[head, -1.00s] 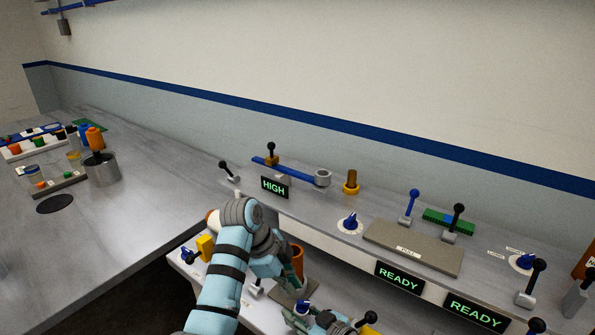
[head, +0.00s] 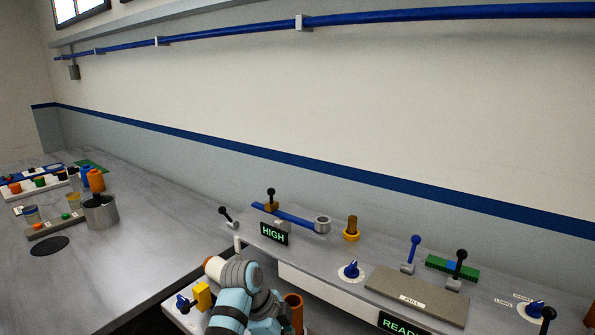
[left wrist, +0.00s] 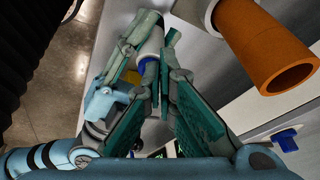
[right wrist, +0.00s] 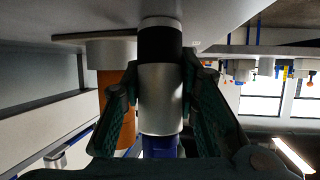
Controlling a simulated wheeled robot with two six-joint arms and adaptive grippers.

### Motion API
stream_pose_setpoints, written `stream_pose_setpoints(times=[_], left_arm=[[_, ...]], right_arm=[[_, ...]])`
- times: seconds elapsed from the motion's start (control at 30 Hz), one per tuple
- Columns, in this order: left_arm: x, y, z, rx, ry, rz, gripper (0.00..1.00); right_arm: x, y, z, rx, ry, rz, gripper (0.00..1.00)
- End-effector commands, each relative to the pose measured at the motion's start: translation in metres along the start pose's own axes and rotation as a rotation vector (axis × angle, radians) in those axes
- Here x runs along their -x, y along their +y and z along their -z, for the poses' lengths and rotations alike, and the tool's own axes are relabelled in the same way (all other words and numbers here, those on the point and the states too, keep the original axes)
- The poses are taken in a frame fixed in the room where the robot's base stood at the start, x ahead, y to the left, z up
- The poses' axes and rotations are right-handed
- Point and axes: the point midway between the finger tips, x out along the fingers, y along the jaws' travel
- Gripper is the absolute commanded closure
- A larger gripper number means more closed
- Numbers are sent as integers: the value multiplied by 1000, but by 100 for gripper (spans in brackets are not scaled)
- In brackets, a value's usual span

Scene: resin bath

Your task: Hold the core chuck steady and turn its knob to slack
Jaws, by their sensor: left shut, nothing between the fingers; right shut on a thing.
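The core chuck (right wrist: 160,95) appears in the right wrist view as a silver cylinder with a black band at one end and a blue part (right wrist: 160,147), apparently its knob, at the other. My right gripper (right wrist: 160,85) is shut on its silver body. My left gripper (left wrist: 167,60) is shut and empty; its fingers nearly meet beside a pale cylinder with a blue patch (left wrist: 141,67), partly hidden behind them. I cannot tell whether they touch the knob. In the head view my left arm reaches down at the bottom edge, and the chuck is out of frame.
An orange tube (right wrist: 115,105) stands close beside the chuck; it also shows in the left wrist view (left wrist: 265,50). The raised shelf carries a HIGH display (head: 274,234), a blue dial (head: 351,270) and several levers. The grey bench (head: 130,255) at left has clear room.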

Motion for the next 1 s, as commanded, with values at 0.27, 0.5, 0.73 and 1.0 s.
stream_pose_setpoints(times=[0.27, 0.5, 0.73, 1.0], left_arm=[[-2, 2, 3, 0, 1, 0, 100], [-2, 2, 4, 0, 2, -1, 100], [-2, 6, 3, -1, 2, 0, 100], [-2, 15, 2, 0, 2, -1, 100]], right_arm=[[0, -1, -3, -1, -6, 2, 100], [0, -1, -3, -1, -6, 2, 100], [0, -1, -3, -1, -6, 2, 100], [0, -1, -3, -1, -6, 2, 100]])
